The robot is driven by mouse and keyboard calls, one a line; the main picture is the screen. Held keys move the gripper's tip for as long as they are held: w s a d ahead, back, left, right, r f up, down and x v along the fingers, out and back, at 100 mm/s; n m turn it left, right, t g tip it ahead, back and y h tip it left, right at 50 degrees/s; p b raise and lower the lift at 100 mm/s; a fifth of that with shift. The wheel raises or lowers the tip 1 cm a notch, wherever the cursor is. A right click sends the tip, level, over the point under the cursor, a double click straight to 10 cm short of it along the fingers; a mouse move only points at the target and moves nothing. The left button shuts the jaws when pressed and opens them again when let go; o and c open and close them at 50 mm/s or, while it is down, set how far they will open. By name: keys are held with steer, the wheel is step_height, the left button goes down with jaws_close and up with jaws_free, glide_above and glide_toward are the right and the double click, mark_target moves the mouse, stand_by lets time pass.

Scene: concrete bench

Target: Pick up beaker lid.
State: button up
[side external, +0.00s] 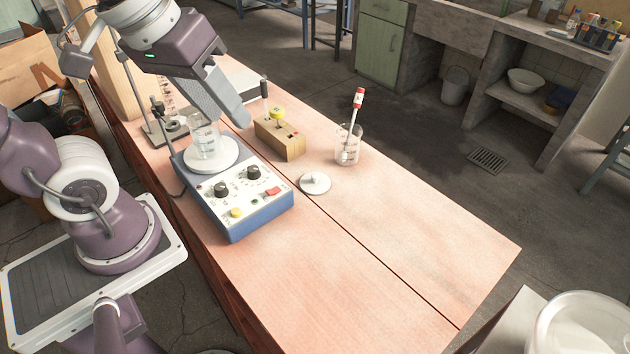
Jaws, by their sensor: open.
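The beaker lid (316,184), a small pale disc with a low knob, lies flat on the wooden bench top, right of a blue-sided hotplate (240,222). A glass beaker (204,138) stands on the hotplate's round white plate. My gripper (238,118) is open, with grey fingers angled down and to the right. It appears above and behind the hotplate, up and left of the lid and apart from it. The fingers overlap each other in this view, so the gap between them is hidden.
A wooden block (280,138) with a yellow-topped piece stands behind the lid. A second beaker (347,150), holding a red-capped stick, stands to the lid's right. A stand (160,128) is behind the hotplate. The bench's front right (400,235) is clear.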

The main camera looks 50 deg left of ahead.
steer(key=w+f+n+g, duration=0.2)
steer(key=w+f+n, duration=0.2)
steer(key=w+n, duration=0.5)
steer(key=n+g, duration=0.3)
steer(key=n, duration=0.5)
glide_above(315, 175)
step_height(315, 175, down, 13)
steer(key=shift+w+d+r, duration=0.1)
steer(key=shift+r, duration=0.05)
step_height(315, 175, down, 8)
steer(key=shift+r, duration=0.25)
jaws_close()
